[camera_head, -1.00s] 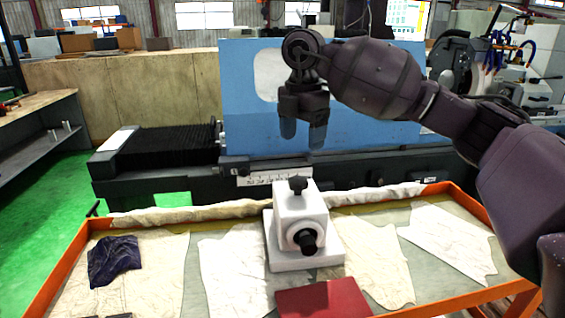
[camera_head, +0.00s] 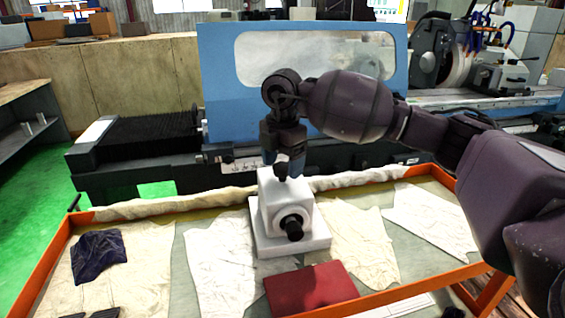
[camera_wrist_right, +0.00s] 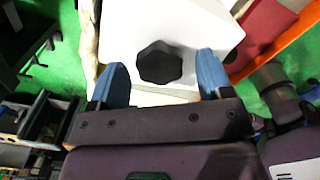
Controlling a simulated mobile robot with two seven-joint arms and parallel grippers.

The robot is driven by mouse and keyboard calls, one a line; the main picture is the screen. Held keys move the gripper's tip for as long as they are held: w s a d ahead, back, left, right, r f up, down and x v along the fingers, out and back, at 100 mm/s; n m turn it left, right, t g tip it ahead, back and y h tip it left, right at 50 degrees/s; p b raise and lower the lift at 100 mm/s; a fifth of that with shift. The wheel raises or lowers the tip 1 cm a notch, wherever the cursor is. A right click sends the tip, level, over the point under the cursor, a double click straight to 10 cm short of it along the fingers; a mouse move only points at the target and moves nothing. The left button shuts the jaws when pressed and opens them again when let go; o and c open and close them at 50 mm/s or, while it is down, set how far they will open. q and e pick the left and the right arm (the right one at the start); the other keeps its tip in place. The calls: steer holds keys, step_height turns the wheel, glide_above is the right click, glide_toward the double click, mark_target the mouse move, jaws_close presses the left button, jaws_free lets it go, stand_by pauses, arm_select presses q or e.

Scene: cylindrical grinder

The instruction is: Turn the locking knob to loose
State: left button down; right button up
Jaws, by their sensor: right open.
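The white block-shaped unit (camera_head: 285,208) stands on its white base in the orange-edged tray. A black locking knob (camera_head: 281,172) sits on its top, partly hidden by the gripper in the head view. A second black knob (camera_head: 293,228) is on its front face. My right gripper (camera_head: 284,168) points down over the top knob. In the right wrist view the lobed black knob (camera_wrist_right: 159,62) lies between the two blue fingertips of the right gripper (camera_wrist_right: 163,78), with a gap on both sides. The right gripper is open. My left gripper is not in view.
The orange-edged tray (camera_head: 50,262) holds cloths, a dark blue rag (camera_head: 98,256) and a red book-like object (camera_head: 311,288) in front of the unit. The blue machine panel (camera_head: 222,80) stands close behind. Space left and right of the unit is low and clear.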

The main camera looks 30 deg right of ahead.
steer(key=shift+f, duration=0.2)
steer(key=c, duration=0.9)
steer(key=shift+c, duration=0.2)
